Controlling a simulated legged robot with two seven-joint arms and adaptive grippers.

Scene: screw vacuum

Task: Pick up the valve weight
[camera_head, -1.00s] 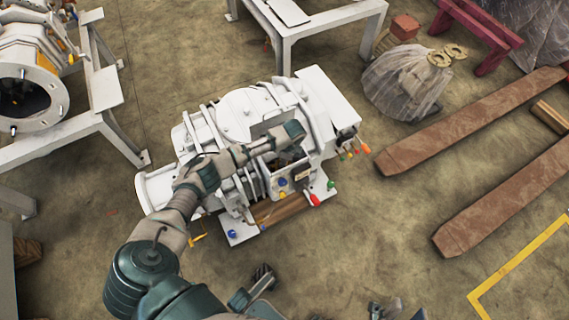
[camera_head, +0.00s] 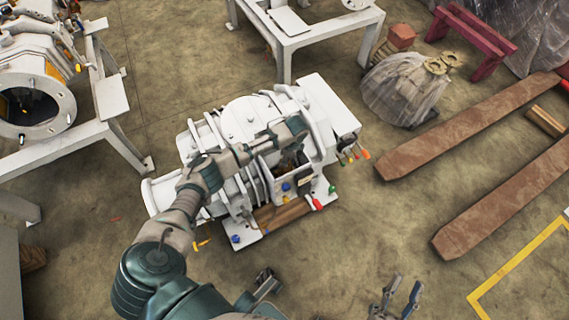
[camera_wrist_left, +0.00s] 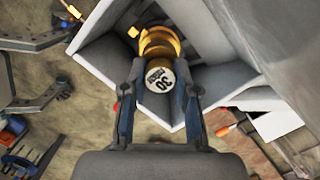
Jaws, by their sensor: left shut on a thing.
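The valve weight (camera_wrist_left: 158,78) is a small brass cylinder with a pale end face marked 30, seen in the left wrist view. It sits at the opening of a grey-walled pocket, in front of a larger gold part (camera_wrist_left: 160,42). My left gripper (camera_wrist_left: 157,88) has a finger on each side of it and is shut on it. In the head view my left gripper (camera_head: 288,138) reaches over the white vacuum pump (camera_head: 240,115), at an opening in its top; its fingertips are hard to make out there. My right gripper (camera_head: 406,288) is open and empty at the bottom edge.
Coloured knobs (camera_head: 352,155) and a red handle (camera_head: 317,204) stick out from the pump's side. A white table (camera_head: 110,95) stands left, and another (camera_head: 310,25) behind. Two brown beams (camera_head: 465,125) lie on the right. Floor between the pump and beams is clear.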

